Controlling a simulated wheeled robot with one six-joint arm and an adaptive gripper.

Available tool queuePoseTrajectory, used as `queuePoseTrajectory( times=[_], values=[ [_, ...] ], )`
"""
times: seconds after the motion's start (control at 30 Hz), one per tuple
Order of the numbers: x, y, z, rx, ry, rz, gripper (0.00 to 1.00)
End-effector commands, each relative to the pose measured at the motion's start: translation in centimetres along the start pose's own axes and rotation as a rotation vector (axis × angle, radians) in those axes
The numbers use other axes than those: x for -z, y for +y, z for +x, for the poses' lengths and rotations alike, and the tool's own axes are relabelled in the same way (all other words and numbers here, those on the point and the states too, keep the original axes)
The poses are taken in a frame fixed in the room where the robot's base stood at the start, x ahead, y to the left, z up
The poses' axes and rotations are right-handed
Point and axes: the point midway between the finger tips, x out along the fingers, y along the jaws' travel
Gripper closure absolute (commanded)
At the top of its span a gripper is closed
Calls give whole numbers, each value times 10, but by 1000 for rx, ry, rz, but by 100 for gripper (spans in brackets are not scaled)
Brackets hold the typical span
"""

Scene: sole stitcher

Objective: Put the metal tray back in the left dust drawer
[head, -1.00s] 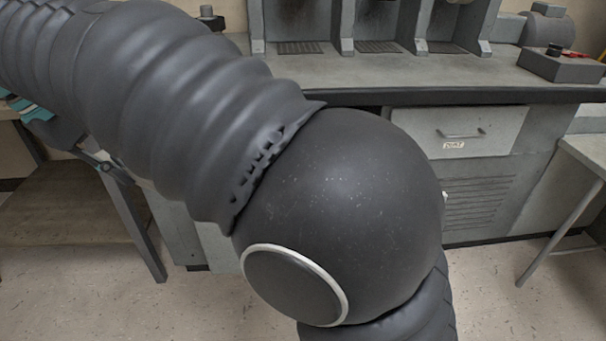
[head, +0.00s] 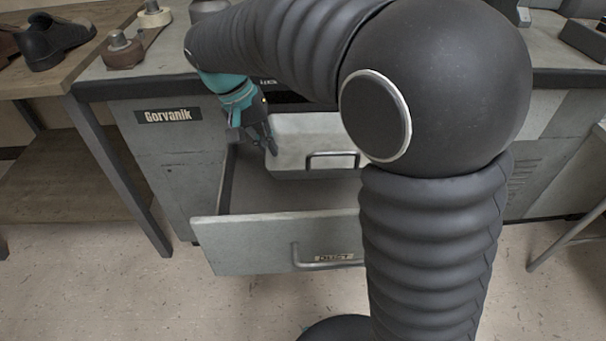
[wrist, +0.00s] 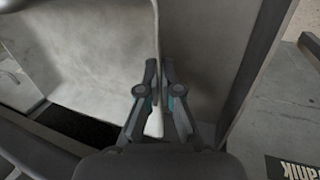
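The metal tray (head: 300,152) is a pale grey box with a bar handle (head: 333,154) on its front. It is at the rear of the open left dust drawer (head: 235,250), above or inside its opening; I cannot tell whether it touches the drawer floor. My gripper (head: 266,146) is at the tray's left side. In the wrist view my gripper (wrist: 159,78) is shut on the thin upright wall of the tray (wrist: 85,45), one finger on each side. My arm hides the right part of tray and drawer.
The drawer's side wall (wrist: 250,70) runs close beside my gripper. A grey cabinet marked Gorvanik (head: 168,160) surrounds the drawer. A workbench with a dark shoe (head: 50,42) stands at the left. Spools (head: 122,50) sit on the countertop. The floor in front is clear.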

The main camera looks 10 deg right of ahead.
Motion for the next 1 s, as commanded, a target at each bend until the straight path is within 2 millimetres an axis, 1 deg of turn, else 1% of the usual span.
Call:
queuePoseTrajectory(
  times=[0.03, 0.2, 0.3, 0.47, 0.7, 0.77, 0.93, 0.97, 1.0],
  values=[
    [-2, -5, 9, -3, -1, -6, 100],
    [-5, -21, 35, -3, 2, -19, 100],
    [-5, -25, 44, -2, 4, -21, 100],
    [-5, -28, 53, -1, 5, -19, 100],
    [-4, -36, 81, -2, 4, -18, 100],
    [-4, -37, 84, -2, 4, -17, 100],
    [-4, -37, 85, -2, 4, -16, 100],
    [-4, -37, 86, -2, 3, -16, 93],
    [-4, -37, 86, -2, 3, -15, 83]
  ],
)
